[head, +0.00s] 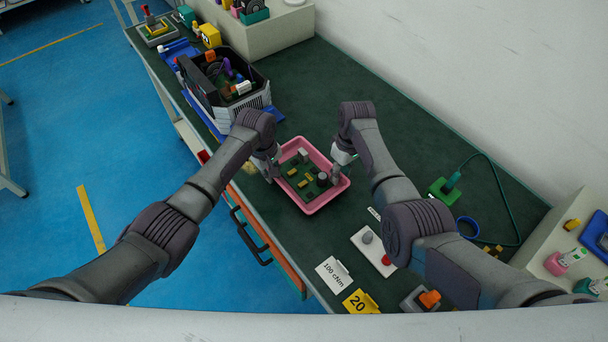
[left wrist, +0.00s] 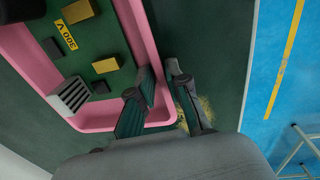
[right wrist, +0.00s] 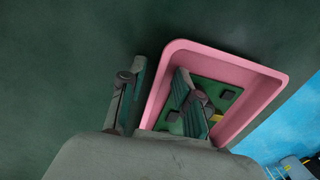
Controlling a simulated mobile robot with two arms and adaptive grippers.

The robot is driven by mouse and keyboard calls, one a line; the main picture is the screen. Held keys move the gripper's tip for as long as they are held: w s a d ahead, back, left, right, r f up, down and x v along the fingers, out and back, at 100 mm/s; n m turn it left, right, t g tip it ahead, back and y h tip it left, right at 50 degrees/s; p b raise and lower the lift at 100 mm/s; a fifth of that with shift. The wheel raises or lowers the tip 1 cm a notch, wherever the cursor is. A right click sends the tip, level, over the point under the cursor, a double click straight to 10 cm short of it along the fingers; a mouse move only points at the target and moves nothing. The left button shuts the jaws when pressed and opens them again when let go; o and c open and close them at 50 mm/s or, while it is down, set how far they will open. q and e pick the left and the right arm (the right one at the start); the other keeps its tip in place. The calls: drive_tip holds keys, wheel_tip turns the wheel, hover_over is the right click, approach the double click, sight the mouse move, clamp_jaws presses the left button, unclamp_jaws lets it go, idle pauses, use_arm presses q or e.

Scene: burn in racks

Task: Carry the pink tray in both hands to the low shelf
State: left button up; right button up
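The pink tray (head: 318,207) sits on the dark green bench top, holding a green circuit board (head: 306,174) with several small parts. My left gripper (head: 266,169) is at the tray's left side. In the left wrist view its fingers (left wrist: 158,72) are open, one inside the tray wall and one outside, with a gap beside the rim. My right gripper (head: 340,166) is at the tray's right side. In the right wrist view its fingers (right wrist: 160,75) are open and spread across the opposite wall. The low shelf cannot be made out for certain.
A black and grey bin (head: 231,98) of parts stands behind the tray to the left. A white card with a red button (head: 373,250), a white label (head: 333,274) and a yellow 20 marker (head: 361,302) lie nearer. Green bench top is clear behind the tray.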

use_arm(q)
clamp_jaws()
use_arm(e)
drive_tip(key=shift+c, duration=1.3)
clamp_jaws()
use_arm(q)
drive_tip(key=shift+r, duration=0.15)
use_arm(e)
drive_tip(key=shift+r, duration=0.2)
